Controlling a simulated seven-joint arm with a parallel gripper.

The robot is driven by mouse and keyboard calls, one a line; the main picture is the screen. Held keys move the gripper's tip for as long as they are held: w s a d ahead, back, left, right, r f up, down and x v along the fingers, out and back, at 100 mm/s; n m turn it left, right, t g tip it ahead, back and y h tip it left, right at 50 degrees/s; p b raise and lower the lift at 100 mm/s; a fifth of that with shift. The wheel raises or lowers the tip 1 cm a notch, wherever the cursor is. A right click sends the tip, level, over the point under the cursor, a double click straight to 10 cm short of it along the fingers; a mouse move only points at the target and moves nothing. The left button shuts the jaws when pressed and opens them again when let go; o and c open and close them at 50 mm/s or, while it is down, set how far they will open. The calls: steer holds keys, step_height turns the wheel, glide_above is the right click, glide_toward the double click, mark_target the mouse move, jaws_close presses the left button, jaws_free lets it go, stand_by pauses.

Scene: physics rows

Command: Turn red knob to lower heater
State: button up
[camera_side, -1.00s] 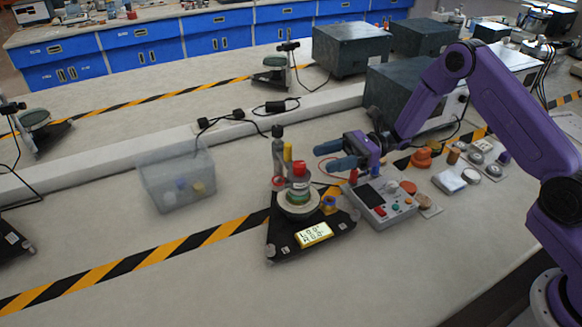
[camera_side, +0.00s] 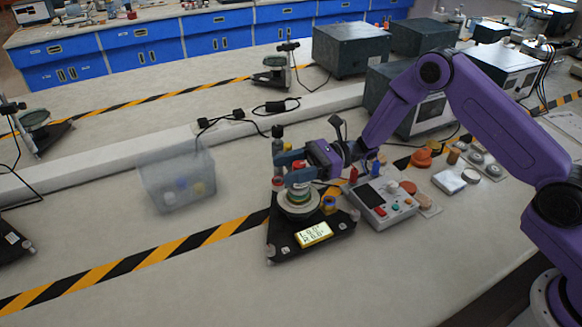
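The heater device is a black triangular base (camera_side: 283,248) with a round pale plate (camera_side: 299,207) and a yellow-framed display (camera_side: 314,234). A red knob (camera_side: 299,165) tops the stack of rings on the plate, partly hidden by my fingers. My gripper (camera_side: 293,167) reaches in from the right at the knob's height. Its two blue fingers are apart, one behind and one in front of the red part. Contact with it cannot be made out. The display text is too small to read surely.
A grey control box (camera_side: 380,207) with a dark screen and coloured buttons stands just right of the base. A dark upright post (camera_side: 278,146) rises behind the stack. A translucent bin (camera_side: 177,181) stands left.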

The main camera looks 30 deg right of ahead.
steer(key=c, duration=0.9)
steer(key=shift+w+m+t+h, duration=0.15)
steer(key=shift+m+t+h, duration=0.1)
steer(key=shift+m+t, duration=0.8)
steer(key=shift+w+m+t+h, duration=0.2)
steer(key=shift+m+t, duration=0.35)
steer(key=shift+t, duration=0.9)
steer(key=shift+d, duration=0.1)
steer(key=o, duration=1)
steer(key=v, duration=1.7)
steer(key=shift+s+d+r, duration=0.1)
steer(key=shift+d+r, duration=0.05)
steer(key=shift+d, duration=0.05)
